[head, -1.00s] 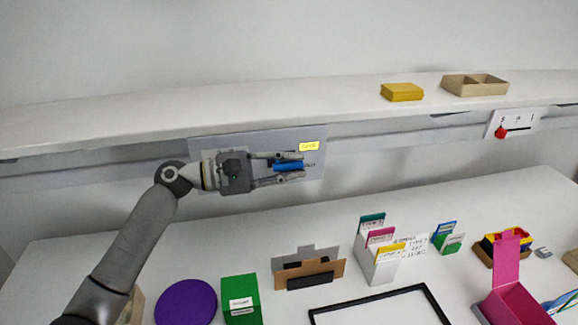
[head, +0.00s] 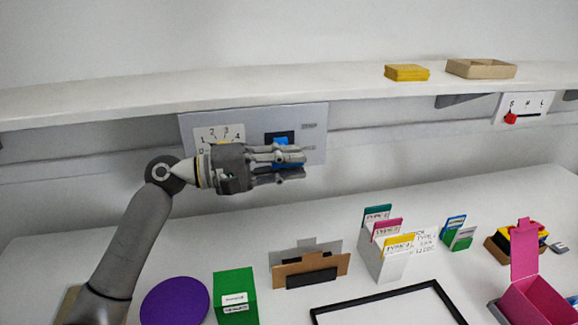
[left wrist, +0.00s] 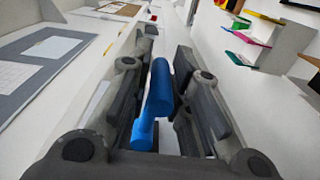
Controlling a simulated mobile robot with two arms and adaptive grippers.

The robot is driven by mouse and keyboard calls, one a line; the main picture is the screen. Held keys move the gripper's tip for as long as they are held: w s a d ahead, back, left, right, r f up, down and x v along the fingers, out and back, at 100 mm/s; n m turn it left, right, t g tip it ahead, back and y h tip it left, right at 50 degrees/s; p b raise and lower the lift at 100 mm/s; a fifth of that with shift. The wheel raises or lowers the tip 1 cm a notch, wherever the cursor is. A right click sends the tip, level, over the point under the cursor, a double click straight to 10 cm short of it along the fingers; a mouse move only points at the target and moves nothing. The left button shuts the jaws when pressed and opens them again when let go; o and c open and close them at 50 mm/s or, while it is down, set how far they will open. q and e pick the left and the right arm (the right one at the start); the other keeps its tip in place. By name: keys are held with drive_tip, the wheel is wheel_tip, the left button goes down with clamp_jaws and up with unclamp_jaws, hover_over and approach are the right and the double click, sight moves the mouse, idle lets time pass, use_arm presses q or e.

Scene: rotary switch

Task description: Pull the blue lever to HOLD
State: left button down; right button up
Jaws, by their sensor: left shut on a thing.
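A grey panel (head: 315,112) hangs on the wall under the shelf. It bears two small labels at its right, an upper one (head: 308,126) and a lower one (head: 308,148), both grey; the lower seems to read HOLD. The blue lever (head: 281,142) stands out from a dark slot left of the labels, partly hidden by my gripper. My left gripper (head: 301,164) is shut on the lever, below the lower label in the picture. In the left wrist view the blue handle (left wrist: 159,88) lies between the two fingers. My right gripper is not in view.
A numbered dial plate (head: 207,133) sits on the panel's left, partly behind my gripper. The white shelf (head: 300,92) runs just above, with a yellow stack (head: 406,73) and a tan tray (head: 481,68). A card holder (head: 384,263) and a green box (head: 235,296) stand on the table below.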

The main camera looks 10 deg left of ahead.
use_arm(q)
drive_tip(key=shift+f, duration=0.1)
idle(0.3)
drive_tip(key=c, duration=1.3)
unclamp_jaws()
drive_tip(key=v, duration=1.2)
